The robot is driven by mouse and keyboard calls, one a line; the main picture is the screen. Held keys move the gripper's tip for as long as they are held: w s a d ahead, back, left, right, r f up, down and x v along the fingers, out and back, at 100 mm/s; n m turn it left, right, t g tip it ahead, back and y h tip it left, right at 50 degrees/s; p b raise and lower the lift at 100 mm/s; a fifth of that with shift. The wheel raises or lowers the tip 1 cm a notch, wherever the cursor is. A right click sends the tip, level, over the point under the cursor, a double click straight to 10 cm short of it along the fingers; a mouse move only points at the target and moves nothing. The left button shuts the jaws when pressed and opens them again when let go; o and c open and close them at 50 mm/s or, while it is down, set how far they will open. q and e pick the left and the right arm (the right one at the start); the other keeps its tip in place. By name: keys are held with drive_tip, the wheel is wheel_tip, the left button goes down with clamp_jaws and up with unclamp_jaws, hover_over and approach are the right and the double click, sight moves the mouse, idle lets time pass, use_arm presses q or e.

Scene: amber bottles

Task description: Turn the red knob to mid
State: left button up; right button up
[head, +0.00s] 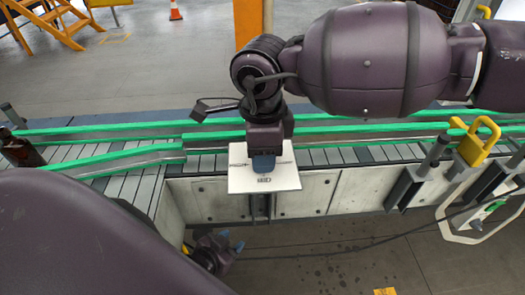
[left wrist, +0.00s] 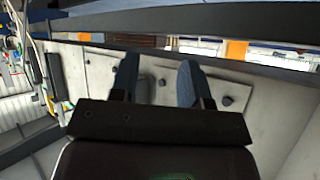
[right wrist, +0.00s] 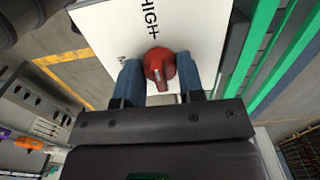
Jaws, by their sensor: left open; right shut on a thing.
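The red knob (right wrist: 160,66) sits on a white panel (right wrist: 100,30) and shows between the fingers of my right gripper (right wrist: 160,82), which is shut on it. A pale stripe marks the knob's face. HIGH is printed on the panel above the knob in the right wrist view; another label is mostly hidden by a finger. In the head view the panel (head: 240,184) reads MID near its lower edge, and my right gripper (head: 264,164) covers the knob. My left gripper (head: 229,243) is open and empty, low beside the conveyor; it also shows in the left wrist view (left wrist: 157,82).
A conveyor (head: 340,154) with green rails runs across behind the panel. A dark amber bottle (head: 20,150) stands at its far left. A yellow padlock-like part (head: 478,140) is at the right. The concrete conveyor side (left wrist: 235,115) faces my left gripper.

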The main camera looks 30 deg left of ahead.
drive_tip(key=shift+f+n+b, duration=0.1)
drive_tip(key=shift+n+b, duration=0.4)
drive_tip(key=shift+b, duration=0.1)
drive_tip(key=n+b, duration=0.3)
drive_tip(key=n, duration=0.1)
drive_tip(key=shift+f, duration=0.15)
drive_tip(key=shift+n+b, duration=0.5)
drive_tip(key=shift+n, duration=0.1)
drive_tip(key=n+b, duration=0.1)
drive_tip(key=n, duration=0.1)
drive_tip(key=shift+n+b, duration=0.3)
drive_tip(key=shift+b, duration=0.1)
drive_tip(key=n+b, duration=0.1)
drive_tip(key=n, duration=0.1)
drive_tip(key=shift+n+b, duration=0.4)
drive_tip(key=n+b, duration=0.2)
drive_tip(key=n, duration=0.1)
drive_tip(key=shift+r+n+b, duration=0.2)
drive_tip(key=shift+n+b, duration=0.35)
drive_tip(key=shift+n, duration=0.65)
use_arm(q)
wheel_tip(320, 180, down, 11)
drive_tip(key=g, duration=0.1)
drive_tip(key=shift+w+d, duration=0.15)
drive_tip(key=shift+d, duration=0.25)
use_arm(e)
drive_tip(key=shift+r+n, duration=0.1)
drive_tip(key=shift+n, duration=0.3)
use_arm(q)
drive_tip(key=shift+f, duration=0.1)
